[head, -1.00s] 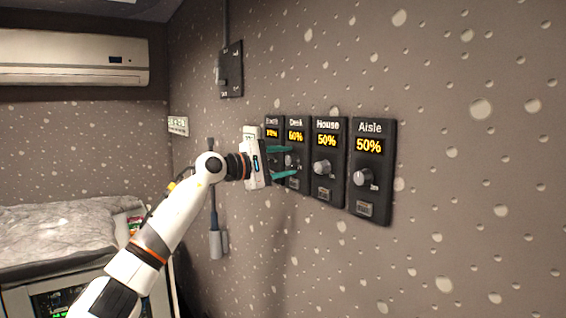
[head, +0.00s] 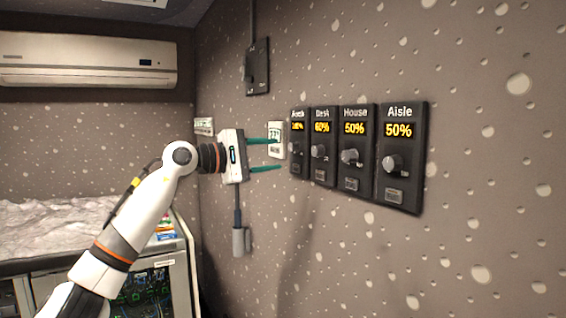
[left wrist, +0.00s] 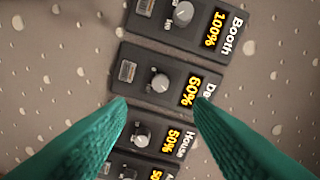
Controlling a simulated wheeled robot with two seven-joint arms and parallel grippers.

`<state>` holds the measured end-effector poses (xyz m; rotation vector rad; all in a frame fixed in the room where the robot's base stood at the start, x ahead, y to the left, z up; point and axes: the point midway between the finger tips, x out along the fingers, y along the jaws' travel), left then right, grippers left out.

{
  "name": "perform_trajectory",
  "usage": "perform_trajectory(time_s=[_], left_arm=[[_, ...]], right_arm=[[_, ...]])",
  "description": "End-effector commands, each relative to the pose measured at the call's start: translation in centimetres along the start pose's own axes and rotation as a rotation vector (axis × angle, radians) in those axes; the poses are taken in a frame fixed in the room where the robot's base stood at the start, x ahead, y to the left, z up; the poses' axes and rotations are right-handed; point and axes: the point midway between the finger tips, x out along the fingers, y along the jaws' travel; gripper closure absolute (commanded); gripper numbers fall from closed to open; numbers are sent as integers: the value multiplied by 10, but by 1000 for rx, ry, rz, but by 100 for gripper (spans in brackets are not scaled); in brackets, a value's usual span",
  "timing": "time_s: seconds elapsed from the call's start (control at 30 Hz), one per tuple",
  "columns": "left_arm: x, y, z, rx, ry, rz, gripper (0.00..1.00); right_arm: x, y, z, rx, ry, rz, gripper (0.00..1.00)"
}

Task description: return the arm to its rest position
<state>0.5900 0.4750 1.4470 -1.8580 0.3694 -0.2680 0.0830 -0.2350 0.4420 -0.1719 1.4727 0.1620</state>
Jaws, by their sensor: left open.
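My left gripper (head: 265,155) is open and empty, left of the fader panels and apart from them in the head view. Its two green fingers point toward the wall. The Booth panel (left wrist: 190,22) reads 100% in the left wrist view. The Desk panel (head: 323,147) reads 60%, the House panel (head: 355,148) 50% and the Aisle panel (head: 401,157) 50%. Each black panel has a round grey knob. In the left wrist view, the open fingers frame the Desk panel (left wrist: 140,75) and House panel (left wrist: 150,135). My right gripper is not in view.
A small white wall unit (head: 276,151) is just beyond the fingers. A black switch box (head: 257,67) is higher on the wall, and a grey holder (head: 240,242) hangs below the gripper. An air conditioner (head: 90,60) and a covered surface (head: 60,235) are at left.

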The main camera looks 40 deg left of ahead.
Motion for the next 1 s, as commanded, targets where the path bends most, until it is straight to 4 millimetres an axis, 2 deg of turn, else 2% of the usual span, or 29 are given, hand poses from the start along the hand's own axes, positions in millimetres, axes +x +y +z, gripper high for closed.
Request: perform_trajectory(time_s=[0.13,0.6,0.73,0.77,0.87,0.97,1.0], left_arm=[[-5,1,0,1,0,2,53],[-5,0,0,0,0,1,53],[5,8,-6,-32,27,-2,53],[11,13,-11,-54,45,-8,53],[42,42,-35,-205,147,-35,53],[79,93,-71,-524,301,-79,53],[89,114,-85,-694,360,-102,53]], right_arm=[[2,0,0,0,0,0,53],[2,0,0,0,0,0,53],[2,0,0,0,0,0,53],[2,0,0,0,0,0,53],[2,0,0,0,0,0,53],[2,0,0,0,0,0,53],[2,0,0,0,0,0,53]])
